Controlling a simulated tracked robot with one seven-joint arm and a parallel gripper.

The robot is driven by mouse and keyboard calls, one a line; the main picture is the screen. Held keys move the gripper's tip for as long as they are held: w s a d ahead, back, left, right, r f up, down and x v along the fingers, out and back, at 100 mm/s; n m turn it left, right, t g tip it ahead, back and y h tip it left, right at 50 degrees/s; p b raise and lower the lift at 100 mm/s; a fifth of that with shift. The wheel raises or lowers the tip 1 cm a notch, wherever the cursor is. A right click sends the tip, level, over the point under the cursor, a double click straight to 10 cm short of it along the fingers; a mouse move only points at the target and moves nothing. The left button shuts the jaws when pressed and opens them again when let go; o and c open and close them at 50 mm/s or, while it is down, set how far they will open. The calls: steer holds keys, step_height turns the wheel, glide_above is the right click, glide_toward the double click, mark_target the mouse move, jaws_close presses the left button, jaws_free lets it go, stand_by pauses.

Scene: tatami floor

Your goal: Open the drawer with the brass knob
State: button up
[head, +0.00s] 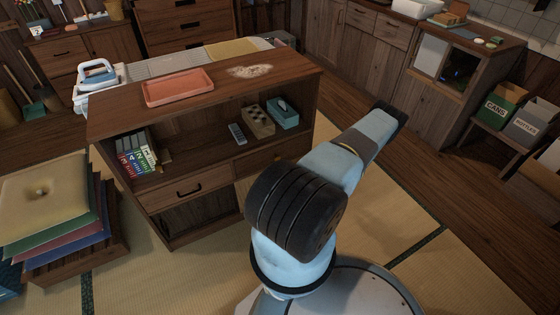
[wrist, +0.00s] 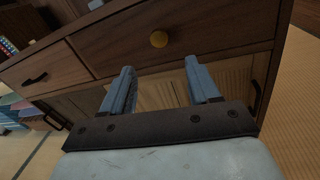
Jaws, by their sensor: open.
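The drawer with the brass knob (wrist: 215,40) is the right one of two side by side in the low wooden cabinet (head: 220,90). Its front looks flush with the cabinet. The round brass knob (wrist: 159,39) shows at the upper middle of the wrist view. My gripper (wrist: 161,80) is open and empty, its two blue fingers pointing at the cabinet front. In the picture the knob lies above the fingertips, between them sideways, and apart from them. In the head view my arm hides the gripper and part of this drawer (head: 258,160).
The left drawer (head: 185,190) has a dark bar handle. Below the drawers is a slatted front (wrist: 160,92). A pink tray (head: 178,87) sits on the cabinet top. Stacked cushions (head: 55,205) stand at the left. Tatami floor (head: 400,215) is clear at the right.

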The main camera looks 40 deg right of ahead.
steer(key=w+d, duration=0.1)
steer(key=w, duration=1.1)
steer(key=shift+w, duration=0.1)
